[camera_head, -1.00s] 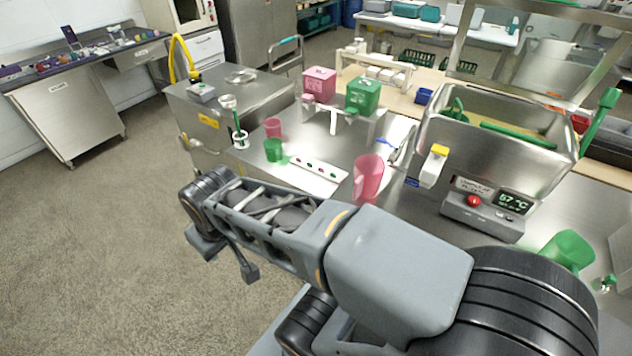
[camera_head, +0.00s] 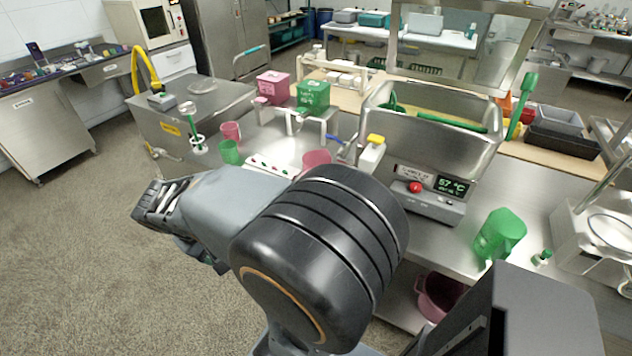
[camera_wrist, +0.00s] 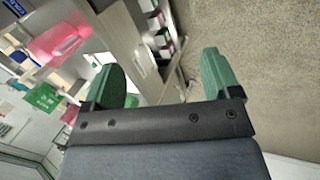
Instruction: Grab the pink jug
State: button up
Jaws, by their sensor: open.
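The pink jug (camera_head: 316,157) stands on the steel counter in front of the heated tank. In the head view my arm hides its lower part, and only the top shows. In the wrist view a pink translucent vessel, seemingly the jug (camera_wrist: 60,43), shows tilted at the upper left, outside the jaws. My gripper (camera_wrist: 163,72) is open, its two green fingers wide apart with nothing between them. Beyond the fingers are the counter's side and the floor. The jug is to the left of the left finger, apart from it.
A small pink cup (camera_head: 231,131) and a green cup (camera_head: 230,152) stand left of the jug, near a white strip (camera_head: 270,165). The tank with its control box (camera_head: 430,190) is to the right. A green jug (camera_head: 500,233) stands farther right. Open floor lies left.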

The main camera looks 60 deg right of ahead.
jog(key=shift+o, duration=1.4)
jog(key=w+d+f+m+g+h+b, duration=0.1)
jog(key=d+f+g+h, duration=0.1)
jog(key=d, duration=0.4)
jog(key=w+d+f+m+g+h+b, duration=0.1)
jog(key=d+f+g+h, duration=0.1)
jog(key=d, duration=0.4)
jog(key=shift+d+f+g+h+b, duration=0.25)
jog(key=shift+f+g+h+b, duration=0.15)
jog(key=shift+f+h, duration=0.5)
jog(key=w+d+f+g+h+b, duration=0.1)
jog(key=w+d+f+h, duration=0.1)
jog(key=d+h, duration=0.15)
jog(key=w+d+f+g+h+b, duration=0.1)
jog(key=w+d+f+h, duration=0.15)
jog(key=d, duration=0.25)
jog(key=shift+m, duration=0.3)
jog(key=shift+w+f+p+x, duration=0.1)
jog(key=shift+p+x, duration=0.4)
jog(key=shift+x, duration=3.15)
jog(key=shift+w+f+p+x, duration=0.15)
jog(key=shift+p+x, duration=0.35)
jog(key=shift+x, duration=3.1)
